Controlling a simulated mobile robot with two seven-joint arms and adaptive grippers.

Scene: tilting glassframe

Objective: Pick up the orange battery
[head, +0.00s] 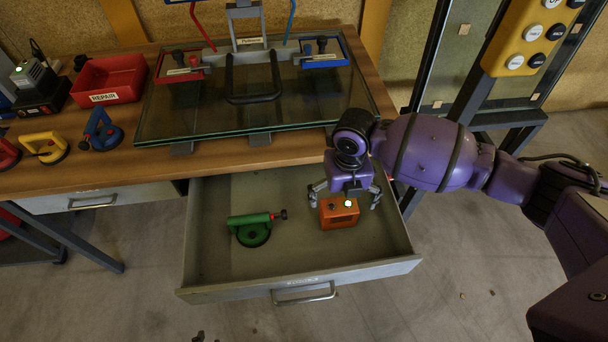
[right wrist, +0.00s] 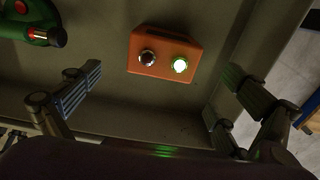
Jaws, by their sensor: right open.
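The orange battery (head: 338,212) sits in the open drawer, towards its right side, with a lit green light on it. In the right wrist view the orange battery (right wrist: 163,55) shows a dark red knob and a glowing green light on its face. My right gripper (head: 345,200) is above the battery, fingers spread. In the right wrist view the open right gripper (right wrist: 155,98) has one finger at the left and one at the right, with the battery ahead between them, apart from both. My left gripper is in no view.
A green suction tool (head: 252,228) lies in the drawer (head: 205,270) left of the battery. A glass sheet (head: 200,115) lies on the bench above the drawer. A red bin (head: 108,80), a blue tool (head: 101,130) and a yellow tool (head: 45,147) are on the bench's left.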

